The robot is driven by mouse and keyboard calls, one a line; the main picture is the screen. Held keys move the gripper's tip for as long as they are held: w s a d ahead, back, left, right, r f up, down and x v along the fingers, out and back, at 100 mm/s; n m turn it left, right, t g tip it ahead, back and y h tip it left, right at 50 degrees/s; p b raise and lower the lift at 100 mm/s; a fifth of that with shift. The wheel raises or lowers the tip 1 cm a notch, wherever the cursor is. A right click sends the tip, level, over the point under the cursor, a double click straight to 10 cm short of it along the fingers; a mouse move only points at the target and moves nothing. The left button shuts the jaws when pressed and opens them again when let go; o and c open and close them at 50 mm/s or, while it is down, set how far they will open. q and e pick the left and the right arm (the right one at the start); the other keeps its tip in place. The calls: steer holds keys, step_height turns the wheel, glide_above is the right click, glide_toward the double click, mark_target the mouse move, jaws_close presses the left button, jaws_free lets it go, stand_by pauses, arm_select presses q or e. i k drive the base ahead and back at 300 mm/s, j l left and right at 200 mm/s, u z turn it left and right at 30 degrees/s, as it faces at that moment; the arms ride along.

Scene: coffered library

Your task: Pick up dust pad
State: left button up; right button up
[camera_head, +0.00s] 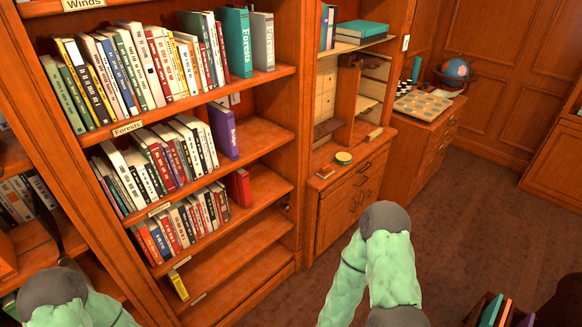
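I cannot tell for sure which thing is the dust pad. A small round yellow-green item (343,158) lies on the low cabinet's top. A small block (374,133) lies further right on that top, and a small pale item (325,172) lies near its front edge. A yellow item (178,285) stands on a low bookcase shelf. Only green-covered links and grey joints of my two arms show, at the bottom left and bottom middle. Neither gripper is in view.
A bookcase (275,215) with rows of books fills the left. The brown carpet (470,225) is open at the right. Several books (500,310) show at the bottom right.

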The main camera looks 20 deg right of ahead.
mark_target(326, 171)
steer(key=i+l+u, duration=0.25)
steer(key=l, duration=0.25)
steer(key=i+l+u, duration=0.2)
steer(key=l, duration=0.3)
steer(key=l+u, duration=0.25)
steer(key=l, duration=0.3)
steer(key=l+u, duration=0.2)
steer(key=l, duration=0.4)
steer(key=i, duration=0.05)
